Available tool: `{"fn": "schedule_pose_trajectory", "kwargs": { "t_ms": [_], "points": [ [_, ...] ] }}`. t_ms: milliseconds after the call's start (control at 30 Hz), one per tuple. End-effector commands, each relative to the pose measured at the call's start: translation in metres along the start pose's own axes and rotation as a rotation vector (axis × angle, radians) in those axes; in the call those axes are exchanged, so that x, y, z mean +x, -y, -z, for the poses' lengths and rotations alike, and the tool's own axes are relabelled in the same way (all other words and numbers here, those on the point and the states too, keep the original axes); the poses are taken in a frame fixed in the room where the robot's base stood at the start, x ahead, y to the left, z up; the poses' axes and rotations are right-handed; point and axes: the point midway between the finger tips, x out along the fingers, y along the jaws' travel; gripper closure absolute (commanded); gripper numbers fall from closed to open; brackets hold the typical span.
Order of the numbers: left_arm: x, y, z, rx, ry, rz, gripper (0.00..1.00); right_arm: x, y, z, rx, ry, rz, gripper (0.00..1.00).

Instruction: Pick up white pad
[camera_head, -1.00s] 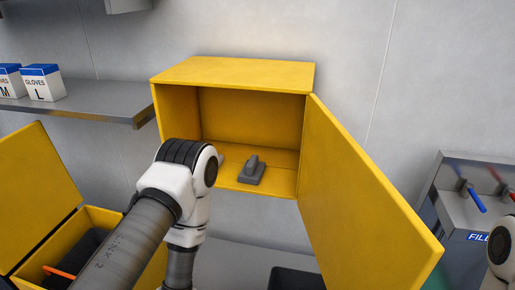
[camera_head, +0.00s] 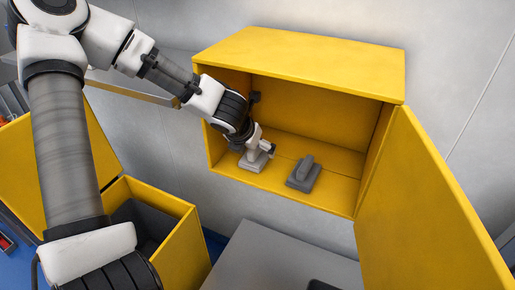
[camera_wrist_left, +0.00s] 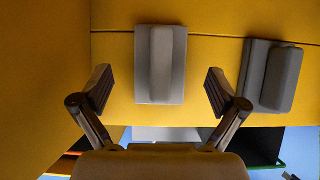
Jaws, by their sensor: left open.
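The white pad (camera_head: 254,164), a pale block with a raised grip bar, lies on the floor of the open yellow wall cabinet (camera_head: 300,48). It also shows in the left wrist view (camera_wrist_left: 174,92). My left gripper (camera_head: 258,148) reaches into the cabinet from the left, just above the pad, and partly hides it. In the left wrist view, its two open fingers (camera_wrist_left: 160,84) are on either side of the pad's grip bar, with a gap on each side. My right gripper is not in view.
A dark grey pad (camera_head: 303,176) lies to the right of the white one in the cabinet. The cabinet door (camera_head: 425,210) hangs open at the right. Below left is an open yellow box (camera_head: 180,240). A metal shelf (camera_head: 130,84) is behind my left arm.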

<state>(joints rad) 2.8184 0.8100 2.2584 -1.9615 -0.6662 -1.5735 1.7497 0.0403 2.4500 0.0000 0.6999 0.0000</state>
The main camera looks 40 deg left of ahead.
Motion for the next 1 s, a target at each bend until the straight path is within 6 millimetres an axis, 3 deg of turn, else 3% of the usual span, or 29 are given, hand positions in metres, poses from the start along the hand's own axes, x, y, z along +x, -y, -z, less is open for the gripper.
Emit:
{"fn": "schedule_pose_trajectory", "kwargs": {
  "t_ms": [167, 367, 400, 567, 600, 1000],
  "points": [
    [0.028, 0.001, 0.001, 0.001, -0.003, -0.002, 0.03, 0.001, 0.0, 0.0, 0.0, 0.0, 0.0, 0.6],
    [0.03, 0.002, 0.0, -0.002, -0.001, 0.0, 0.03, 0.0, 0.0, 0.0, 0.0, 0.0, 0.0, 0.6],
    [0.03, 0.002, 0.001, -0.002, -0.001, 0.0, 0.07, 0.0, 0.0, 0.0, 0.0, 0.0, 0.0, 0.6],
    [0.03, 0.002, 0.001, -0.002, -0.002, 0.0, 0.63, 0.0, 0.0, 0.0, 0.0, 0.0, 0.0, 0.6],
    [0.03, 0.002, 0.001, -0.002, -0.002, 0.0, 0.7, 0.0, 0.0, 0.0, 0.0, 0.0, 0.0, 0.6],
    [0.028, 0.003, -0.001, -0.002, -0.004, 0.0, 0.69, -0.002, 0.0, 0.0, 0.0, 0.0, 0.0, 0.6]
  ]
}}
